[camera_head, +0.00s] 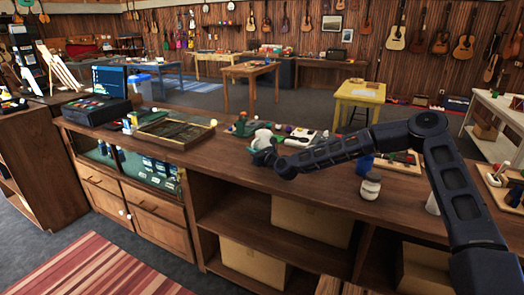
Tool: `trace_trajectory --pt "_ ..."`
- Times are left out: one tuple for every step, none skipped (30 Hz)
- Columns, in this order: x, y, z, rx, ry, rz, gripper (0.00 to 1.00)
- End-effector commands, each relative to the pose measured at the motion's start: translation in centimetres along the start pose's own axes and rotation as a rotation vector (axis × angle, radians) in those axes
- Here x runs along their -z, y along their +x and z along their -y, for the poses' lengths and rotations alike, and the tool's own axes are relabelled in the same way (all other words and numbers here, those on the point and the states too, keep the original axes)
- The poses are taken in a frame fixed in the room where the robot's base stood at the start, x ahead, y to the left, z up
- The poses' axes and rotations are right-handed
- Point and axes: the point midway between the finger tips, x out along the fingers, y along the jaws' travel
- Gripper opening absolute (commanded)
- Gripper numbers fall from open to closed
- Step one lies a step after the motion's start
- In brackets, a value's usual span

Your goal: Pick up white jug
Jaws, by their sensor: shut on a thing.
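The white jug (262,138) is small in the head view, at the middle of the long wooden counter. My gripper (264,156) is at the jug, just in front of it, and is shut on it. The fingers are dark and small here, and the wrist hides the jug's lower part. I cannot tell whether the jug's base touches the counter. My arm reaches in from the right, low over the counter (320,190).
A green item (241,127) stands close left of the jug. A white board with small items (306,142) lies to its right. A jar with a dark label (371,186) and a blue container (364,166) stand near my forearm. A framed tray (172,130) lies further left.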

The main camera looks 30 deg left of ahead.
Motion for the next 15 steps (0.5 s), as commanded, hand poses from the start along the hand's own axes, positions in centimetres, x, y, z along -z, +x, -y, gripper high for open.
trace_trajectory --pt "-0.01 0.00 0.03 0.000 0.000 0.000 0.00" --pt "-0.01 0.00 0.03 0.000 0.000 0.000 0.00" --pt "-0.01 0.00 0.03 0.000 0.000 0.000 0.00" --pt "-0.12 0.02 0.02 0.001 -0.001 0.002 0.00" --pt "-0.12 0.02 0.02 0.001 -0.001 0.002 0.00" --pt "-0.11 0.02 0.03 0.001 -0.001 0.002 0.00" --pt "-0.11 0.02 0.03 0.001 -0.001 0.002 0.00" --pt "-0.11 0.02 0.02 0.001 -0.001 0.002 0.00" --pt "-0.11 0.02 0.02 0.001 -0.001 0.002 0.00" --pt "-0.12 0.02 0.02 0.000 -0.001 0.002 0.00" --pt "-0.13 0.02 0.02 0.001 -0.001 0.002 0.00" --pt "-0.16 0.02 0.02 0.000 -0.001 0.002 0.00" --pt "-0.19 0.02 0.01 0.000 -0.001 0.002 0.00" --pt "-0.24 0.02 0.02 0.001 -0.001 0.002 0.00" --pt "-0.32 0.02 0.02 0.001 -0.001 0.002 0.00"
